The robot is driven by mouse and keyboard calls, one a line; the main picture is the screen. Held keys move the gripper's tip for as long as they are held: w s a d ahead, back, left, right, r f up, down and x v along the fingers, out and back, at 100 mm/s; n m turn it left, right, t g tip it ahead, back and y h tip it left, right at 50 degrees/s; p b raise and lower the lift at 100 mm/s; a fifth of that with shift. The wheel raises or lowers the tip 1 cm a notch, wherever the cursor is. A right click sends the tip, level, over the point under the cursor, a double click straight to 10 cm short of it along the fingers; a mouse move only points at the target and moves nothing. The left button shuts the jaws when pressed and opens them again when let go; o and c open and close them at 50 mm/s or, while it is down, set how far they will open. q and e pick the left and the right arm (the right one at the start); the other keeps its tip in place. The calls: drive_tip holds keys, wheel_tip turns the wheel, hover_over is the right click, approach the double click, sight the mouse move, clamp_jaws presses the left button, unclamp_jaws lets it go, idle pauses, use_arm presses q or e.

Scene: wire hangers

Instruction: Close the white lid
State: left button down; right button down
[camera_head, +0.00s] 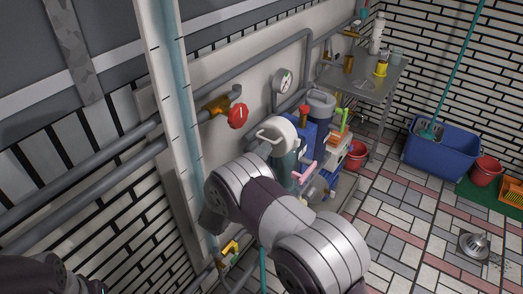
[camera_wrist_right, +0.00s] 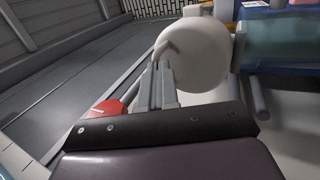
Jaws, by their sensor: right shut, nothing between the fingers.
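The white lid (camera_head: 283,134) is a round disc with a bar handle, at the top of a teal see-through cylinder (camera_head: 283,168) by the wall. In the right wrist view the lid (camera_wrist_right: 205,62) faces me as a nearly full disc, set at an angle to the cylinder (camera_wrist_right: 285,50). My right gripper (camera_wrist_right: 165,66) is shut and empty, its fingertips in front of the lid's left part near the handle. I cannot tell if they touch. In the head view my right arm hides that gripper. My left gripper is out of view.
A red valve handle (camera_head: 238,117) on a wall pipe is left of the lid; a gauge (camera_head: 283,80) is above it. Blue containers (camera_head: 318,125) and a pink handle (camera_head: 304,172) crowd its right side. A metal table (camera_head: 355,85) stands behind.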

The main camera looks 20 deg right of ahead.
sight(286, 122)
drive_tip(key=w+d+r+g+y+p, duration=0.1)
drive_tip(key=r+p, duration=0.1)
drive_tip(key=p, duration=0.3)
drive_tip(key=w+d+r+g+y+p, duration=0.1)
drive_tip(key=d+r+y+p, duration=0.1)
drive_tip(key=p, duration=0.3)
drive_tip(key=d+r+y+p, duration=0.2)
drive_tip(key=p, duration=0.3)
drive_tip(key=shift+w+d+g, duration=0.1)
drive_tip(key=shift+w+g, duration=0.3)
drive_tip(key=w+d+y+p, duration=0.1)
drive_tip(key=p, duration=0.2)
drive_tip(key=d+g+y+p, duration=0.1)
drive_tip(key=d+p, duration=0.1)
drive_tip(key=p, duration=0.1)
drive_tip(key=w+d+g+y+p, duration=0.1)
drive_tip(key=y+p, duration=0.1)
drive_tip(key=p, duration=0.1)
drive_tip(key=shift+w+d+r+p, duration=0.15)
drive_tip(key=shift+w+p, duration=0.15)
drive_tip(key=w+d+f+g+y+p, duration=0.1)
drive_tip(key=w+d+f+y+p, duration=0.1)
drive_tip(key=d+f+p, duration=0.1)
drive_tip(key=shift+w+d+p, duration=0.4)
drive_tip(key=shift+d+p, duration=0.05)
drive_tip(key=shift+d, duration=0.4)
